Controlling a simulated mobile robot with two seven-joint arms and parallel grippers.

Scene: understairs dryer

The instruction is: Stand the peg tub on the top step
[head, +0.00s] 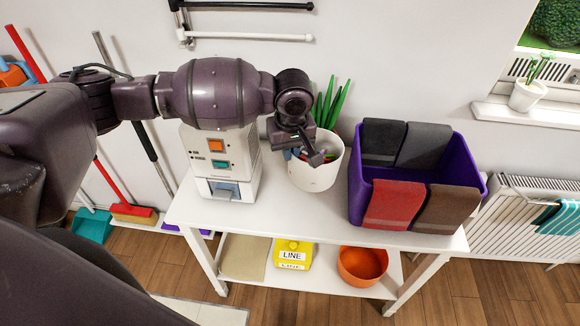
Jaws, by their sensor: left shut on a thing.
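The peg tub (319,174) is a white round tub with small coloured pegs showing inside. It is upright at the middle of the white table; I cannot tell whether its base touches the tabletop. My left gripper (313,155) comes down from above and is shut on the tub at its rim. The gripper hides part of the opening and the pegs. My right gripper is not in view. I cannot make out a top step in this view.
A white machine (221,165) stands left of the tub. A purple crate (402,185) with folded cloths stands to the right. A spiky green plant (328,103) is behind the tub. An orange bowl (362,266) and yellow LINE box (292,254) sit on the lower shelf.

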